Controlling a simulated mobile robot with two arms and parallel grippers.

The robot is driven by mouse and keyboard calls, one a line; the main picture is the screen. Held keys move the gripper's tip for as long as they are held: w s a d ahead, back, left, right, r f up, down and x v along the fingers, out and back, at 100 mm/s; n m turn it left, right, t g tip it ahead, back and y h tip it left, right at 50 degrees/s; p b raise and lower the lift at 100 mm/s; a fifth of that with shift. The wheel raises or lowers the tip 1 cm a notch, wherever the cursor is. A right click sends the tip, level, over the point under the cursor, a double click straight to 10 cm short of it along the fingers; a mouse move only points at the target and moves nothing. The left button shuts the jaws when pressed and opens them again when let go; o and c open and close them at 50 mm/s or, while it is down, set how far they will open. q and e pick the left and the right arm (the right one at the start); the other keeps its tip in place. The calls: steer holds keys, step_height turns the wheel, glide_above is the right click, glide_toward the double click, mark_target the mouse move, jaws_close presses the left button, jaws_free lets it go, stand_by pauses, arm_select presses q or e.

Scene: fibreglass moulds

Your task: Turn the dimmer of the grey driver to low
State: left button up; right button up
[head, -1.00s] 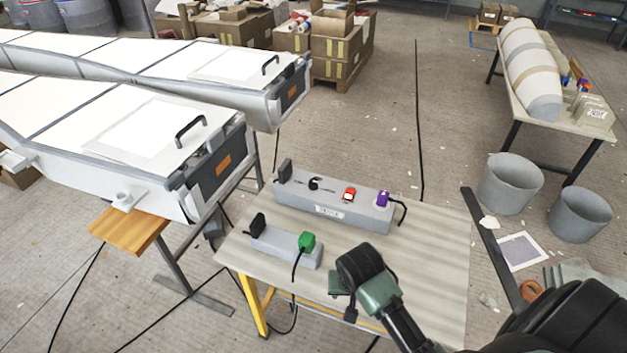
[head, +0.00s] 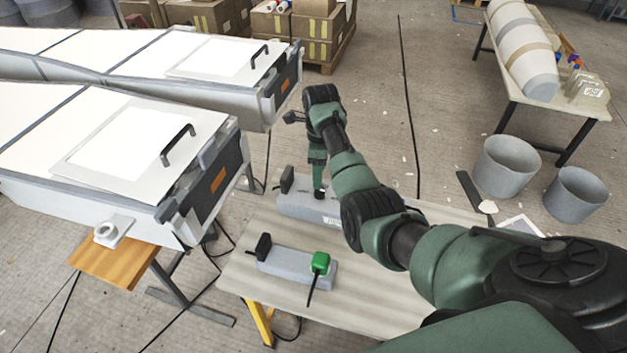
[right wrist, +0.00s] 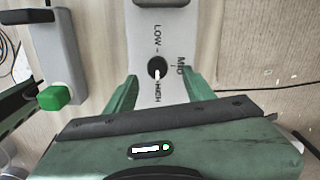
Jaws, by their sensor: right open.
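The grey driver (head: 293,207) is a long box on the table, partly covered by my right arm in the head view. In the right wrist view its pale face (right wrist: 142,28) bears the words LOW, MID and HIGH around a round black dimmer knob (right wrist: 157,66). The knob's white mark points toward HIGH. My right gripper (head: 318,190) is above the driver, pointing down. In the right wrist view its open fingers (right wrist: 160,80) stand on either side of the knob's line, apart from it. My left gripper is out of view.
A white mould (head: 120,140) lies to the left. Two grey buckets (head: 505,168) stand on the floor at right.

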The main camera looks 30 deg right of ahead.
mark_target(321, 191)
steer(key=f, duration=0.2)
steer(key=s+f, duration=0.1)
steer(key=f, duration=0.1)
steer(key=shift+s, duration=0.15)
steer(key=shift+w+f, duration=0.3)
steer(key=shift+f, duration=0.8)
steer(key=c, duration=1)
jaws_close()
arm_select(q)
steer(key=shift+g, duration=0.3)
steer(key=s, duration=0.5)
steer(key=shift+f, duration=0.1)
